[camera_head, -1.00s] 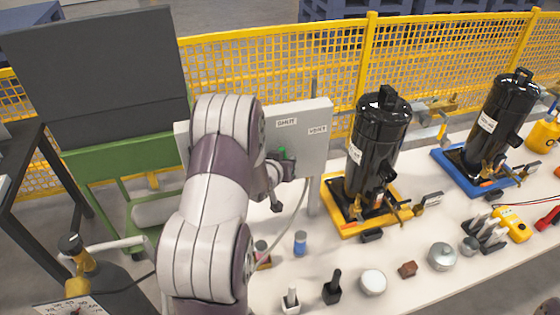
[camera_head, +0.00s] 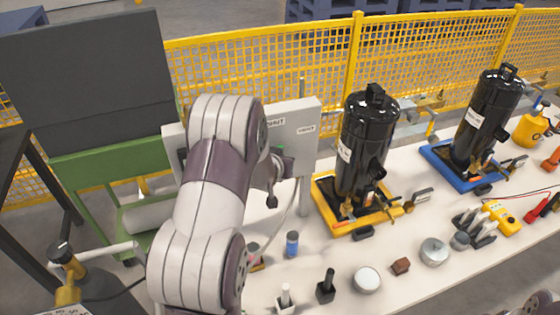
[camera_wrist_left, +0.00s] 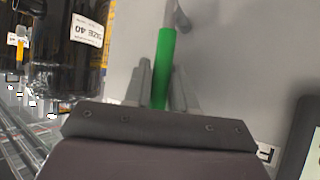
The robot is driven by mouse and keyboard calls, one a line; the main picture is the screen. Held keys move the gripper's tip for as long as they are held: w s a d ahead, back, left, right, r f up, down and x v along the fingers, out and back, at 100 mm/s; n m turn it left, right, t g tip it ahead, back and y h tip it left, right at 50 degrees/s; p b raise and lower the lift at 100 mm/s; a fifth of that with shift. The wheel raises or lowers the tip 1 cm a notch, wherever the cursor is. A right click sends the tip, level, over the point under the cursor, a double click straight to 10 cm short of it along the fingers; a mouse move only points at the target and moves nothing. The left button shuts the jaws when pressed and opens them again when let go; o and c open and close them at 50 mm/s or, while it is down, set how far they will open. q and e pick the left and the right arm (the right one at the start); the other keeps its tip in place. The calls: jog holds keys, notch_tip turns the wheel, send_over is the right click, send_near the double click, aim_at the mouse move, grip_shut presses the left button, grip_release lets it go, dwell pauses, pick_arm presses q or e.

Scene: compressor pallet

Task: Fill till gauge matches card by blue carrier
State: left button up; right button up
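My left gripper (camera_head: 273,172) is at the front of the grey panel (camera_head: 306,150), which carries a SHUT label and a second label at right. In the left wrist view its fingers (camera_wrist_left: 162,85) are shut on a green handle (camera_wrist_left: 163,60). The blue carrier (camera_head: 440,162) holds a black compressor (camera_head: 487,115) at the far right. A small plate (camera_head: 516,172) stands by its front; its marking is too small to read. The gauge (camera_head: 62,312) shows only its top edge at the bottom left, with its needle out of view.
A yellow carrier (camera_head: 335,222) with another black compressor (camera_head: 366,140) stands right of the panel. Caps, tools and a yellow meter (camera_head: 502,217) lie along the bench's front. A yellow mesh fence (camera_head: 260,62) runs behind. A green stand (camera_head: 110,170) is at left.

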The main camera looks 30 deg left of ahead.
dwell(0.3)
pick_arm(q)
jog(key=shift+s+d+r, duration=0.1)
jog(key=shift+s+r, duration=0.15)
jog(key=shift+s, duration=0.05)
jog(key=b+v, duration=0.2)
jog(key=v, duration=1)
jog(key=shift+f, duration=0.15)
